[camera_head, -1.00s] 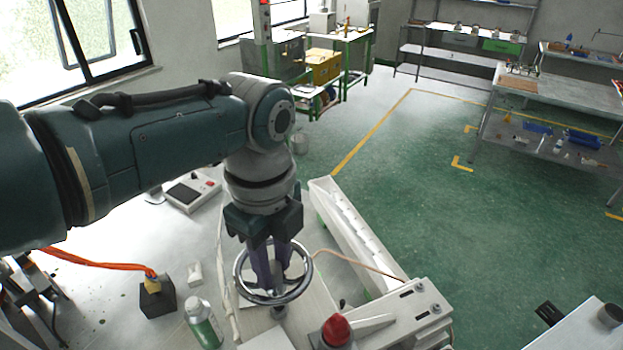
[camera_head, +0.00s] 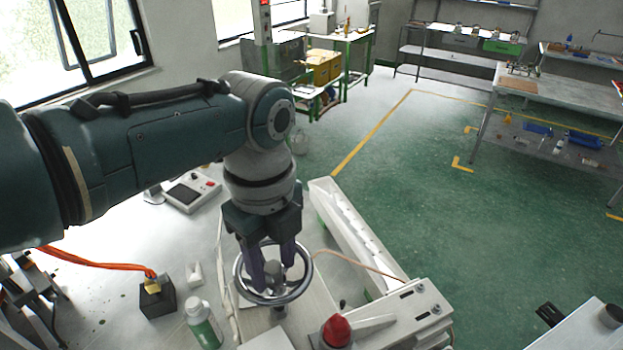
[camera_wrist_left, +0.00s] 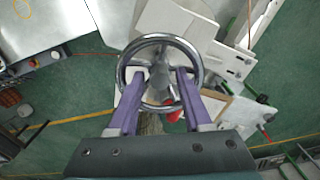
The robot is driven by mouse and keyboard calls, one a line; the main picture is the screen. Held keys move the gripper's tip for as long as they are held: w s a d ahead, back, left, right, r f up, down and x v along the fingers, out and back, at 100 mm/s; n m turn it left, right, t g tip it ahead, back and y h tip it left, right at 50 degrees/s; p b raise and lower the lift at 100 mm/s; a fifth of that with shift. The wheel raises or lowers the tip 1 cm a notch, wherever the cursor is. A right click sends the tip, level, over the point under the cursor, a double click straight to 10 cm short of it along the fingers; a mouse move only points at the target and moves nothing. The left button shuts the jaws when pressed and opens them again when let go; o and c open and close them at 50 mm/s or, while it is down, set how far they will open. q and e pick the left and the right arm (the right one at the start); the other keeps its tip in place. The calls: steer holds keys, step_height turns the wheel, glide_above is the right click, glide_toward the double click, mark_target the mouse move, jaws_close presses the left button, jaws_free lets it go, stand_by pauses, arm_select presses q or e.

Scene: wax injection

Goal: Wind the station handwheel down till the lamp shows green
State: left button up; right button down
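The station handwheel (camera_head: 305,284), a chrome ring with a hub (camera_head: 272,270), lies roughly flat at the lower middle of the head view. It also shows in the wrist view (camera_wrist_left: 160,39). My left gripper (camera_head: 271,272) points down over it, its purple fingers apart on either side of the hub, within the ring as seen from above. In the wrist view the fingers (camera_wrist_left: 158,100) are spread with a gap to the hub. A red dome (camera_head: 336,330) stands right of the wheel; I cannot tell if it is the lamp. No green light shows. My right gripper is out of view.
A white trough (camera_head: 350,225) runs behind the wheel. A green-and-white bottle (camera_head: 203,325), a black block (camera_head: 157,298) and a control box (camera_head: 192,191) stand left of it. A grey slotted plate (camera_head: 405,312) lies right. Green floor beyond is open.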

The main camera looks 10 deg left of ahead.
arm_select(q)
steer(key=shift+o, duration=0.8)
steer(key=shift+r, duration=0.55)
step_height(320, 180, up, 9)
steer(key=b, duration=0.1)
steer(key=shift+f, duration=0.1)
steer(key=s+f+n, duration=0.1)
steer(key=s+f, duration=0.1)
steer(key=s+d+f+n+h, duration=0.1)
steer(key=s+f+n, duration=0.1)
steer(key=shift+d+n, duration=0.1)
steer(key=shift+n, duration=0.2)
steer(key=s+a+n+t, duration=0.1)
steer(key=s+a+n, duration=0.3)
steer(key=s+n, duration=0.4)
steer(key=s+a+n+t, duration=0.2)
steer(key=s+a+n, duration=0.2)
steer(key=s+n, duration=0.4)
steer(key=shift+s+n+t+y, duration=0.3)
steer(key=shift+n+y, duration=0.1)
steer(key=shift+n, duration=0.8)
